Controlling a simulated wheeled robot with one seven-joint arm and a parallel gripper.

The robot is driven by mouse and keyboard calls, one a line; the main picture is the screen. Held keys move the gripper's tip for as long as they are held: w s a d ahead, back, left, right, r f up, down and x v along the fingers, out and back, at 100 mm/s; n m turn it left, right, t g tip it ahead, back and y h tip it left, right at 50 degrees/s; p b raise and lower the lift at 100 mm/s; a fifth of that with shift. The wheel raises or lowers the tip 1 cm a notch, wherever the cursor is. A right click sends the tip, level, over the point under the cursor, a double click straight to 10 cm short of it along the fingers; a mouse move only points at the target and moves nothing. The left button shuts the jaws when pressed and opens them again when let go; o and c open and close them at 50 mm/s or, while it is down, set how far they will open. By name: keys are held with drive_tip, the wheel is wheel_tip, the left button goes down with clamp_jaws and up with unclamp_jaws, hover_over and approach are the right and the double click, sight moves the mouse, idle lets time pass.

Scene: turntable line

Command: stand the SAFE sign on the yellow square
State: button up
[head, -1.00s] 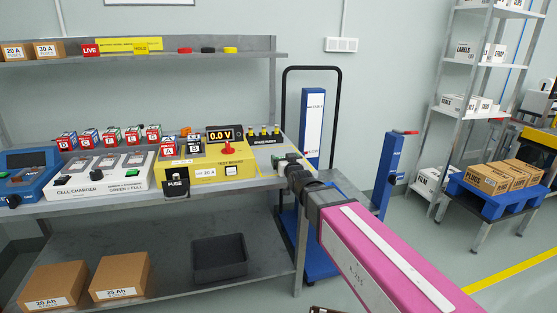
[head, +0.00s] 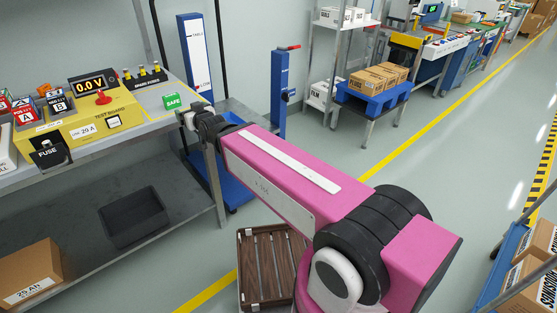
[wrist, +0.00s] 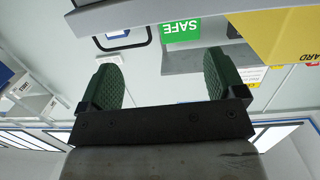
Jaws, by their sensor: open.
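The green SAFE sign (head: 172,101) stands upright at the right end of the bench top, beside the test board. Thin yellow lines of the marked square (head: 147,108) show on the bench around its foot; its exact fit inside them is hard to tell. My gripper (head: 188,119) is just in front and to the right of the sign, near the bench edge. In the wrist view the sign (wrist: 181,30) shows beyond my open green-padded fingers (wrist: 162,80), apart from both, with nothing between them.
The yellow test board (head: 95,120) with its meter and the spare fuses (head: 145,74) stand left of the sign. A blue post (head: 283,90) and a shelf rack (head: 340,60) stand behind my arm. The bench's lower shelf holds a dark bin (head: 133,217).

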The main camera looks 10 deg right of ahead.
drive_tip(key=w+d+f+m+g+h, duration=0.1)
drive_tip(key=w+d+f+g+h, duration=0.25)
drive_tip(key=d+f, duration=0.75)
drive_tip(key=s+d+f+m+g+h, duration=0.1)
drive_tip(key=s+d+f+g, duration=0.2)
drive_tip(key=d, duration=0.5)
drive_tip(key=s+d+f+m+g+h, duration=0.2)
drive_tip(key=s+d+f+g, duration=0.2)
drive_tip(key=d, duration=0.5)
drive_tip(key=s+d+f+m+g+h, duration=0.1)
drive_tip(key=s+d+f+g, duration=0.3)
drive_tip(key=d+f, duration=0.3)
drive_tip(key=shift+s+d+f+m, duration=0.2)
drive_tip(key=shift+d+m, duration=0.2)
drive_tip(key=shift+d, duration=0.65)
drive_tip(key=shift+h, duration=0.25)
